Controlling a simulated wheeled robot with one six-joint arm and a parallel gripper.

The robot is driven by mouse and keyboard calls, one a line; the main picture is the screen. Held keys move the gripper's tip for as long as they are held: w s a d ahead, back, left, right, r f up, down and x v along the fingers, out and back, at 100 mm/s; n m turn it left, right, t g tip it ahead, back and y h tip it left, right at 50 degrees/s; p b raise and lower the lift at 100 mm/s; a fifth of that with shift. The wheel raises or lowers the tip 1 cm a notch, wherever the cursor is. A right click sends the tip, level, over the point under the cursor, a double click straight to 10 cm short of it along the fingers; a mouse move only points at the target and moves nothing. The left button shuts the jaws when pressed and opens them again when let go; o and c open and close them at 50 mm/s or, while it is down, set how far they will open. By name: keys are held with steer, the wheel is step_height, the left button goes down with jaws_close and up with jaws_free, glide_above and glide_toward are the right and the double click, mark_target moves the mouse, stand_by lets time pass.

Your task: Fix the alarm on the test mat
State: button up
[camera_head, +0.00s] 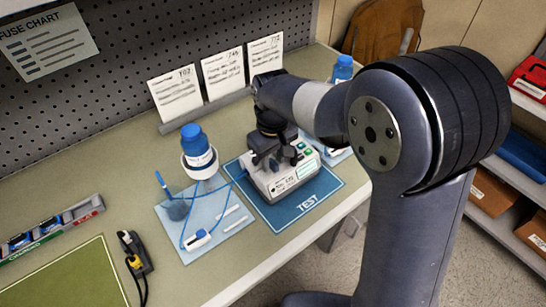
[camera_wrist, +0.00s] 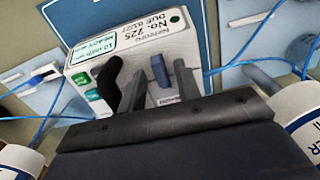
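A white-and-grey pump (camera_head: 272,186) sits on the blue test mat (camera_head: 310,205). In the wrist view the pump (camera_wrist: 190,48) appears upside down, with a label that seems to read No. 725, a pale screen (camera_wrist: 97,45) with green writing that seems to say READY, and green buttons (camera_wrist: 90,88). My gripper (camera_head: 275,160) is over the pump's top, pointing down. In the wrist view its fingers (camera_wrist: 160,88) are apart, with a blue upright part (camera_wrist: 160,70) of the pump between them. I cannot tell whether they touch it. A black part (camera_wrist: 107,82) stands beside one finger.
Another bottle (camera_head: 342,70) stands behind my arm. Cards (camera_head: 222,72), a fuse rack (camera_head: 50,232) and a plug block (camera_head: 135,253) are around.

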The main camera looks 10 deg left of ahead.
mark_target(273, 162)
step_height(273, 162, up, 11)
stand_by(0.6)
steer(key=shift+f, duration=0.1)
step_height(273, 162, down, 11)
steer(key=shift+r, duration=0.1)
stand_by(0.5)
